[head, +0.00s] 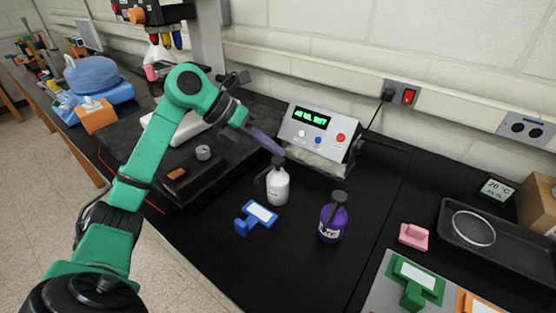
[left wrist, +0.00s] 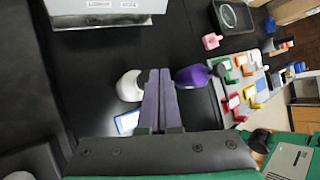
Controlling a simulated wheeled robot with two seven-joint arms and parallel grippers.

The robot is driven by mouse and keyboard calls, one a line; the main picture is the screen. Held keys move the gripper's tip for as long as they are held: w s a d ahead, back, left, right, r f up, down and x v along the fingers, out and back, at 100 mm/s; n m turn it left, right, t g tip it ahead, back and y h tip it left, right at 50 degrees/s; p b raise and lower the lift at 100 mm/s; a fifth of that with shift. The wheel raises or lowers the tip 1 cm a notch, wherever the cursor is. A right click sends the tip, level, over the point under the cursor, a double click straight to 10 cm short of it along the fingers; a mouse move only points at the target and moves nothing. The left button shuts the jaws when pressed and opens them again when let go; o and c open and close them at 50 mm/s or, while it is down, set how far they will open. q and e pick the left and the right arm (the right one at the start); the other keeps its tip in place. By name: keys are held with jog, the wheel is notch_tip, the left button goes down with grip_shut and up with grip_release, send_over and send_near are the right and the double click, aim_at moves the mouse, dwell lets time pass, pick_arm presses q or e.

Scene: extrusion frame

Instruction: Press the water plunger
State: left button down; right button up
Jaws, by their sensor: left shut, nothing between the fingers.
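A white bottle (head: 278,188) with a dark plunger top stands upright on the black bench in the middle of the head view. In the left wrist view the white bottle (left wrist: 129,86) is partly hidden by the fingers. A purple bottle (head: 332,222) with a dark top and a pale label stands to its right, and also shows in the left wrist view (left wrist: 190,76). My left gripper (head: 279,151) is shut and empty, its purple fingertips right at or just above the white bottle's top; I cannot tell whether they touch. My right gripper is out of view.
A blue holder (head: 257,216) lies in front of the white bottle. A grey box with a green display (head: 314,133) stands behind. A pink block (head: 414,236), a dark tray (head: 478,258) and a rack with coloured holders (head: 416,282) are at the right.

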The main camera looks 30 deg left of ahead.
aim_at(273, 160)
pick_arm(q)
jog(key=shift+f+b, duration=0.8)
jog(key=shift+f, duration=0.3)
dwell(0.6)
jog(key=shift+r, duration=0.1)
jog(key=shift+r+p, duration=1.05)
jog(key=shift+r, duration=0.15)
notch_tip(273, 160, up, 5)
jog(key=p, duration=0.4)
jog(key=shift+r, duration=0.1)
dwell(0.4)
